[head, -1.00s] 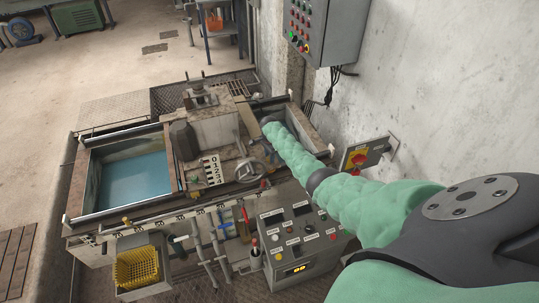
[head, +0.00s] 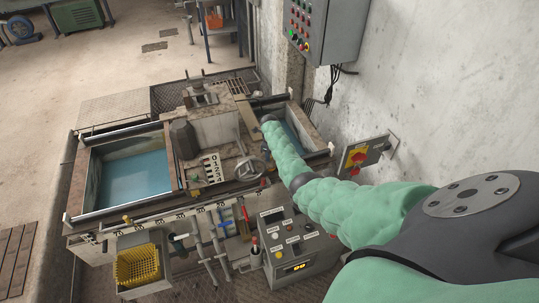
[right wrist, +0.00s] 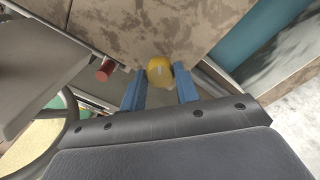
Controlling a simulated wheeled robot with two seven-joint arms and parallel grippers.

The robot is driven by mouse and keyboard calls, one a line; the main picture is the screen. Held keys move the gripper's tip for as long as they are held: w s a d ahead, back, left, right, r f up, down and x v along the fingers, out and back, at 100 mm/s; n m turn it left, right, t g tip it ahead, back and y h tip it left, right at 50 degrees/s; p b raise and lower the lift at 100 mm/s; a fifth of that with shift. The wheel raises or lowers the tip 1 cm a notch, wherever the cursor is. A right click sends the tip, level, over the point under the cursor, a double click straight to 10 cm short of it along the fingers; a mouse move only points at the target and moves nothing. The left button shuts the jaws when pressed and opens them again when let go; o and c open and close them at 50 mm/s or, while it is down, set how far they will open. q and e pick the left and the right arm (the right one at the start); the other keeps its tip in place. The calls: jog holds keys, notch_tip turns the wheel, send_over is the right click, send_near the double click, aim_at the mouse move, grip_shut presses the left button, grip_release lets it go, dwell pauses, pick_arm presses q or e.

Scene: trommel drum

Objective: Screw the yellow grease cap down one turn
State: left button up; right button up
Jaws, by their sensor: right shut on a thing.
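The yellow grease cap (right wrist: 160,69) shows in the right wrist view as a small yellow knob at the edge of a worn brown plate (right wrist: 135,30). My right gripper (right wrist: 161,82) has its two blue fingers on either side of the cap and is shut on it. The fingertips partly hide the cap's sides. In the head view my green-sleeved right arm reaches over the machine's right end, and neither the fingers nor the cap can be made out there. My left gripper is not in view.
A handwheel (head: 249,169) stands close to my right arm; its rim also shows in the right wrist view (right wrist: 52,140). A red knob (right wrist: 105,70) is left of the cap. A water tank (head: 135,172), a control box (head: 298,252) and a wall switch (head: 358,157) surround the arm.

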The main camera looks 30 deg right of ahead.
jog(key=m, duration=0.3)
jog(key=shift+w+m, duration=0.1)
jog(key=shift+m, duration=0.2)
jog(key=shift+m+b, duration=0.35)
jog(key=shift+m, duration=1.55)
jog(key=shift+r, duration=0.1)
jog(key=o, duration=1)
jog(key=shift+c, duration=0.2)
